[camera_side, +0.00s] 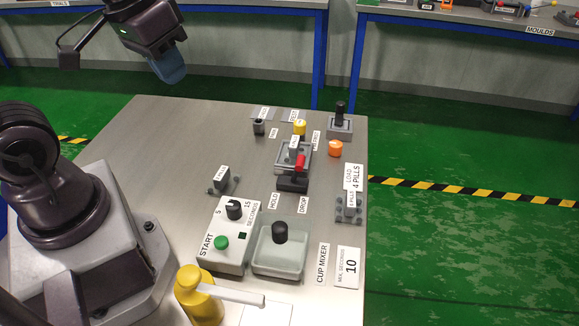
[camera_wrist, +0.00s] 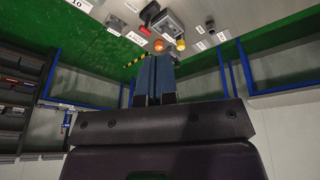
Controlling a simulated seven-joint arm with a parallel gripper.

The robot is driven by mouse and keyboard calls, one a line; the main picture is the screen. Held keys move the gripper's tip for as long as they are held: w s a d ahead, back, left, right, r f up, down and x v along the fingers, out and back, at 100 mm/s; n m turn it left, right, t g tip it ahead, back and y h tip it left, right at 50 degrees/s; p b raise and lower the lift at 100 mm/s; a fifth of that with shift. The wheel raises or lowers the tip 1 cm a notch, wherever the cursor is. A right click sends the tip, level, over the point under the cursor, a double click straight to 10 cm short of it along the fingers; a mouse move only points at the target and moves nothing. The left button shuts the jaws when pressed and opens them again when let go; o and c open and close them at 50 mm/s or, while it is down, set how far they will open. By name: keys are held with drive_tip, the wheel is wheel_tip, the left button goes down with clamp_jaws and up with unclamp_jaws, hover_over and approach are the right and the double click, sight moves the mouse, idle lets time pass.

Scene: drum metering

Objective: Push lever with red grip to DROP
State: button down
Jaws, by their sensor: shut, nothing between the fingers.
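The lever with the red grip (camera_side: 300,162) stands on a dark base at the front of the grey drum metering unit (camera_side: 283,158), near the middle of the table. The HOLD label (camera_side: 273,201) lies to its left front and the DROP label (camera_side: 303,205) to its right front. The lever's exact position between the two is hard to tell. The red grip also shows near the top of the wrist view (camera_wrist: 149,12). My gripper (camera_side: 172,72) is shut and empty, high above the table's far left edge, well apart from the lever. Its blue fingers show together in the wrist view (camera_wrist: 153,78).
An orange round piece (camera_side: 335,148) and a yellow one (camera_side: 299,128) stand near the lever. A dark-handled post (camera_side: 340,122) is behind. The START box (camera_side: 222,241), cup mixer (camera_side: 279,250) and yellow bottle (camera_side: 200,297) are in front. The table's left rear is clear.

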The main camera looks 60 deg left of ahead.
wheel_tip(320, 180, up, 4)
drive_tip(key=s+d+m+t, duration=0.2)
drive_tip(key=n, duration=0.8)
hover_over(297, 172)
drive_tip(key=s+a, duration=0.2)
drive_tip(key=shift+t, duration=0.3)
wheel_tip(297, 172, down, 26)
drive_tip(key=shift+f, duration=0.2)
drive_tip(key=shift+w+d+f, duration=0.15)
drive_tip(key=shift+w+d, duration=0.15)
